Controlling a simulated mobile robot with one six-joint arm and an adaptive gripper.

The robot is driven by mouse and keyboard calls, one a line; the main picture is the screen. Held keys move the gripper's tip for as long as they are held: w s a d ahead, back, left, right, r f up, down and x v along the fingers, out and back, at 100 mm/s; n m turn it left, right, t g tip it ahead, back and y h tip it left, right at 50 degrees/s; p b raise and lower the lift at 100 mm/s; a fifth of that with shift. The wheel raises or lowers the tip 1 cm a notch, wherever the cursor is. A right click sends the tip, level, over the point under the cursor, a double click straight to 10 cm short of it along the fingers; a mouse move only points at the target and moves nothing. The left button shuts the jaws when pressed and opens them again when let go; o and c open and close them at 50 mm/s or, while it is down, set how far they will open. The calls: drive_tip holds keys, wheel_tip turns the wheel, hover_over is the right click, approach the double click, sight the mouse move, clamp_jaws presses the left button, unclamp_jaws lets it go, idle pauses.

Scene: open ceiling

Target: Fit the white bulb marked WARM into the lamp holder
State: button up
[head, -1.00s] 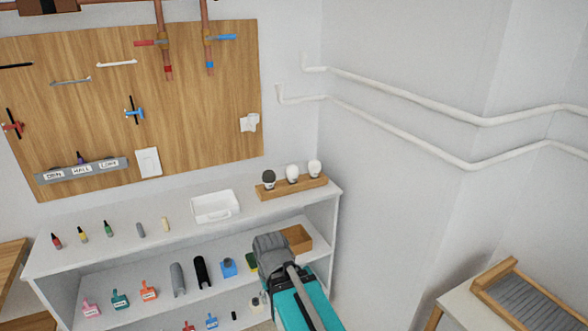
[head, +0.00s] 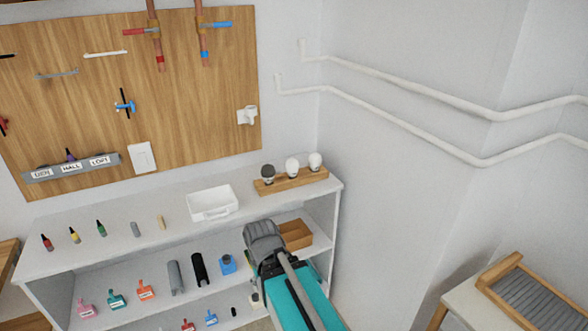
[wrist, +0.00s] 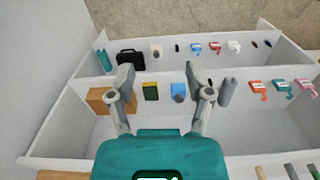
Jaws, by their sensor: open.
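Three bulbs stand in a wooden rack on the right end of the shelf top: a dark bulb (head: 268,173), a white bulb (head: 292,166) in the middle and another white bulb (head: 315,161) at the right. Their markings are too small to read, so I cannot tell which says WARM. A white fitting (head: 247,115) on the wooden board looks like the lamp holder. My gripper (wrist: 158,78) is open and empty in the wrist view, facing the shelves. In the head view it is in front of the shelf unit, nearer than the bulb rack and apart from it.
A white tray (head: 212,202) sits left of the wooden rack (head: 298,182). Small bottles stand farther left on the top. A wooden box (head: 296,234), a blue item (head: 228,264) and several tools fill the lower shelves. White pipes run along the right wall.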

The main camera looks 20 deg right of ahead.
drive_tip(key=shift+o, duration=1.1)
drive_tip(key=shift+w+d+f, duration=0.1)
drive_tip(key=shift+w+d, duration=0.05)
drive_tip(key=shift+w, duration=0.1)
drive_tip(key=shift+o, duration=0.4)
drive_tip(key=w+d+n+t+h+b, duration=0.2)
drive_tip(key=w+d+n+h, duration=0.2)
drive_tip(key=w+d, duration=0.2)
drive_tip(key=shift+w+d+f+n+t, duration=0.3)
drive_tip(key=shift+w+d+f, duration=0.05)
drive_tip(key=shift+w, duration=0.4)
drive_tip(key=n+t+h+b, duration=0.7)
drive_tip(key=n+t, duration=0.5)
drive_tip(key=n, duration=1.4)
approach(290, 168)
drive_tip(key=shift+s+a+r, duration=0.2)
drive_tip(key=shift+s+a, duration=0.25)
drive_tip(key=shift+s, duration=0.15)
drive_tip(key=shift+w+d, duration=0.1)
drive_tip(key=shift+x, duration=4.2)
